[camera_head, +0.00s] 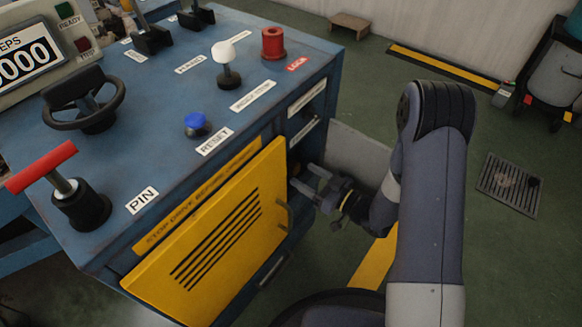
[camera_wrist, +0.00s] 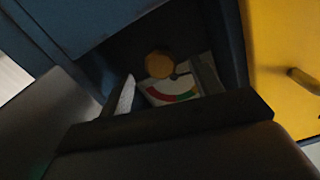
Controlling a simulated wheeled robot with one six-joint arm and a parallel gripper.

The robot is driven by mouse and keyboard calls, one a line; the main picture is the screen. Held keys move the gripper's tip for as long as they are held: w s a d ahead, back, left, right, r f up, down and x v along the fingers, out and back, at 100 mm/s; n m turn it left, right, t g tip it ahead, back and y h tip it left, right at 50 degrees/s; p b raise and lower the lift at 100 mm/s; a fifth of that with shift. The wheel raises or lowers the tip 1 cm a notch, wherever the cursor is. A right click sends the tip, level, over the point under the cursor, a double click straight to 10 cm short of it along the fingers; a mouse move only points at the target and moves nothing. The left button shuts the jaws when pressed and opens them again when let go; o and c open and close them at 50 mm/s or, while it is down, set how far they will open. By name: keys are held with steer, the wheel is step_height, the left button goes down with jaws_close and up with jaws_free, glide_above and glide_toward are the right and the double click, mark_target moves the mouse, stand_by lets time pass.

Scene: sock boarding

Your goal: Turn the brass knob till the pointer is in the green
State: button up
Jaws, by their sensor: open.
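The brass knob (camera_wrist: 158,64) shows in the wrist view inside a dark recess of the blue cabinet. A pale dial (camera_wrist: 178,84) with a coloured arc sits just below it in the picture. Red and green bands (camera_wrist: 187,96) show on the arc. I cannot tell clearly which band the pointer is at. My gripper (camera_wrist: 164,68) is open, its two fingers either side of the knob in the picture; contact is not visible. In the head view my gripper (camera_head: 304,178) reaches into the cabinet's side; the knob and dial are hidden there.
A yellow slotted door (camera_head: 225,240) with a handle (camera_head: 285,214) is left of my gripper. A grey panel (camera_head: 350,148) stands out behind it. The blue cabinet top (camera_head: 150,110) carries several controls. Green floor to the right is mostly clear, with a drain grate (camera_head: 510,184).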

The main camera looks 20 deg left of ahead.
mark_target(297, 171)
steer(key=b+x, duration=0.1)
steer(key=x, duration=0.4)
steer(key=shift+w+a, duration=0.15)
steer(key=shift+a, duration=0.25)
steer(key=c, duration=1)
steer(key=shift+o, duration=0.2)
